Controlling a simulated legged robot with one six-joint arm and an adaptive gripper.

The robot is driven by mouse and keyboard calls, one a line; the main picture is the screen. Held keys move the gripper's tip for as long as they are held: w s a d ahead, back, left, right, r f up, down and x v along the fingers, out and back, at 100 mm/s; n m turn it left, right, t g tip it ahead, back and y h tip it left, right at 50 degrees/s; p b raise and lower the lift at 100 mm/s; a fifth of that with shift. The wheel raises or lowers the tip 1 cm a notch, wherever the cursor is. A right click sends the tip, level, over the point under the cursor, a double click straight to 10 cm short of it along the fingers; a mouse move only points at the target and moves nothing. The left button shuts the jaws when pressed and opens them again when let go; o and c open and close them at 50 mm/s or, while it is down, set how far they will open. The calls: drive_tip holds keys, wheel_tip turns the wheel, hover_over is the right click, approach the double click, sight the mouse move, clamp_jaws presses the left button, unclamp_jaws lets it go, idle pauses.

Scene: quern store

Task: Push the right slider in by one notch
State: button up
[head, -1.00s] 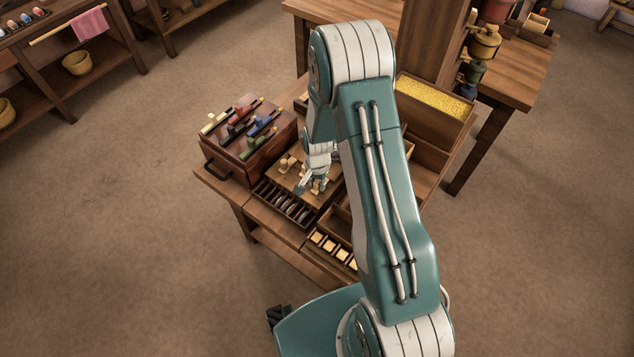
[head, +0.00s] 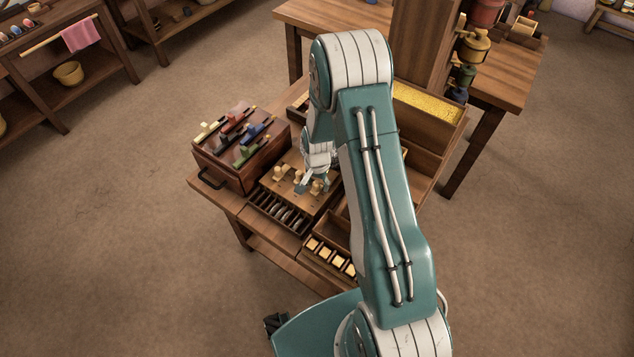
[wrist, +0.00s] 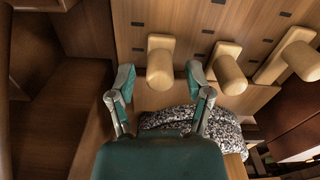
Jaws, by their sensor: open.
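A wooden board (head: 291,192) carries three pale wooden sliders with round knobs: left (head: 279,171), middle (head: 298,178) and right (head: 316,187). My gripper (head: 308,183) is at the right slider. In the wrist view, where the row appears reversed, the right slider (wrist: 160,70) stands between the open fingertips of my gripper (wrist: 160,80), with gaps visible on both sides. The middle slider (wrist: 230,76) and the left slider (wrist: 300,60) are to its right. Small dark notch marks show on the board beside the sliders. Contact with the knob cannot be told.
A chest with coloured sliding pieces (head: 235,140) stands left of the board. A slotted rack of discs (head: 279,212) is in front, and a row of small yellow blocks (head: 330,256) is nearer. A yellow-filled box (head: 428,107) is behind right. A speckled grey stone (wrist: 215,125) shows below the knobs.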

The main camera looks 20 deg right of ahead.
wheel_tip(320, 180, up, 12)
idle(0.4)
idle(0.4)
wheel_tip(320, 180, up, 11)
drive_tip(key=n+t, duration=0.1)
drive_tip(key=n, duration=0.1)
hover_over(317, 181)
drive_tip(key=s+a, duration=0.2)
drive_tip(key=s, duration=0.1)
drive_tip(key=s+a+r+n+t, duration=0.2)
drive_tip(key=s+r+n, duration=0.1)
drive_tip(key=s+r, duration=0.5)
drive_tip(key=s+a+r+n+t, duration=0.2)
drive_tip(key=s+r+n, duration=0.2)
drive_tip(key=s+r, duration=0.4)
drive_tip(key=s, duration=0.4)
drive_tip(key=shift+s+r+t, duration=0.2)
drive_tip(key=shift+s+t, duration=0.1)
drive_tip(key=shift+s, duration=0.1)
drive_tip(key=shift+o, duration=0.2)
idle(0.5)
